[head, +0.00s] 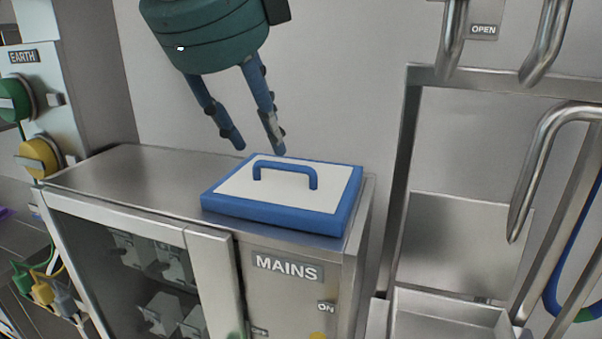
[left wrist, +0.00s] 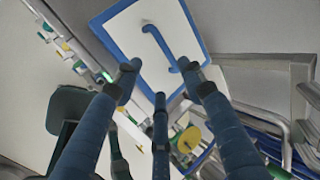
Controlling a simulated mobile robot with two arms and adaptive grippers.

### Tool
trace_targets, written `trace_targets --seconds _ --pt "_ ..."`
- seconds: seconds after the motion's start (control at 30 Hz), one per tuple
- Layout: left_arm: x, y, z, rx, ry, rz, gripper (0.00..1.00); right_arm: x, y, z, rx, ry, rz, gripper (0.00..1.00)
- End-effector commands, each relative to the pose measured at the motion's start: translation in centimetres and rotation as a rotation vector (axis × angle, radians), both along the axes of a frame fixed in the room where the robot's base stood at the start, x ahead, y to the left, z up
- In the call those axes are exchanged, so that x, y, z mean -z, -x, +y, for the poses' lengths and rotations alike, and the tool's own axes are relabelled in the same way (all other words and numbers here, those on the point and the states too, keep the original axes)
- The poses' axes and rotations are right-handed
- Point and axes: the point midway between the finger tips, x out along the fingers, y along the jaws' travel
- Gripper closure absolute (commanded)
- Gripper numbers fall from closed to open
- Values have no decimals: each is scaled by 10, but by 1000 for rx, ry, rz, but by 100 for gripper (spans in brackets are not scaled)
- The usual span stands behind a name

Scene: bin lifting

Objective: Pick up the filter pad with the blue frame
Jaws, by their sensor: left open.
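The filter pad (head: 235,188) lies flat on the right end of the metal cabinet top; it is a white panel with a thick blue frame. A blue handle (head: 285,169) arches over its middle. My left gripper (head: 260,148) is open and empty, pointing down above and behind the pad's far left edge. Its fingers look apart from the handle. In the left wrist view the pad (left wrist: 122,38) and its handle (left wrist: 161,48) show beyond the spread fingers (left wrist: 158,72). My right gripper does not show.
The metal cabinet (head: 130,178) has a glass front and a MAINS label (head: 287,267). Its top left of the pad is bare. A wall stands close behind. Bent metal handles (head: 540,150) and an open metal tray (head: 450,318) are at right. Green and yellow knobs (head: 40,158) are at left.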

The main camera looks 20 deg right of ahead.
Motion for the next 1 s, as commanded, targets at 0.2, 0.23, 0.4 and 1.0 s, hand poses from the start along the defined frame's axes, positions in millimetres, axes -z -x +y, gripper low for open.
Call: trace_targets --seconds 0.2,0.23,0.4,1.0 --pt "16 -11 -5 -7 -6 0 60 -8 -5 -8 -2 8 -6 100" --pt "21 -13 -7 -7 -6 0 60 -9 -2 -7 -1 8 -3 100" --pt "39 -23 -14 -6 -4 -2 60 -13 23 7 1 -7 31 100" --pt "85 -52 -38 -7 -3 -1 60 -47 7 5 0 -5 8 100"
